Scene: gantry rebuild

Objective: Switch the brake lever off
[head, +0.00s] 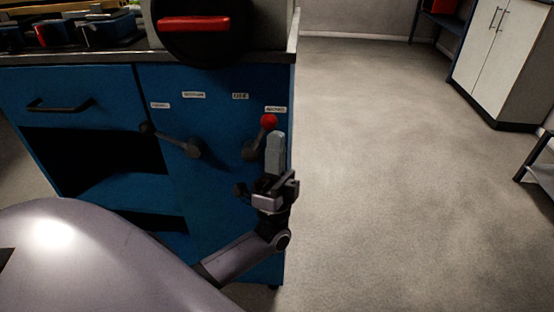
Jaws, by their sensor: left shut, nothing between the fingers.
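Two levers are on the front of a blue cabinet (205,225). One is a dark lever (172,137) with its pivot at the right and its handle pointing up and left. The other has a red knob (268,121) at its upper end and a dark pivot (250,152) below it. The small labels are too blurred to read, so I cannot tell which lever is the brake. My left gripper (275,137) is shut and points up, just below the red knob. It hides part of that lever; I cannot tell whether they touch. My right gripper is not in view.
White labels (194,95) sit above the levers. A black disc with a red bar (195,24) stands above the cabinet front. A drawer handle (60,105) and an open shelf are at left. The floor (390,170) right of the cabinet is clear; a white cupboard (490,50) stands beyond.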

